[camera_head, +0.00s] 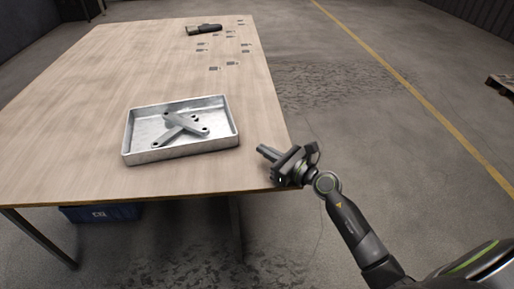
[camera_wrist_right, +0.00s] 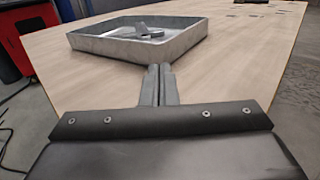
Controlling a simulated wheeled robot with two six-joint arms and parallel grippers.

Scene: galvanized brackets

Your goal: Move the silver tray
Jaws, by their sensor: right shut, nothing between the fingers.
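The silver tray (camera_head: 184,153) is a shallow rectangular metal tray on the wooden table, near its front right part in the head view. Grey metal brackets (camera_head: 187,124) lie crossed inside it. The tray also shows in the right wrist view (camera_wrist_right: 105,47), ahead of the fingers. My right gripper (camera_head: 262,150) is at the table's right edge, to the right of the tray and apart from it. Its fingers (camera_wrist_right: 159,70) are together with nothing between them, pointing toward the tray. My left gripper is in neither view.
The wooden table (camera_head: 75,100) has free room left of and behind the tray. A dark tool (camera_head: 204,29) and several small dark squared pieces (camera_head: 232,63) lie toward the far end. A blue bin (camera_head: 100,213) stands under the table. A pallet (camera_head: 502,84) shows at far right.

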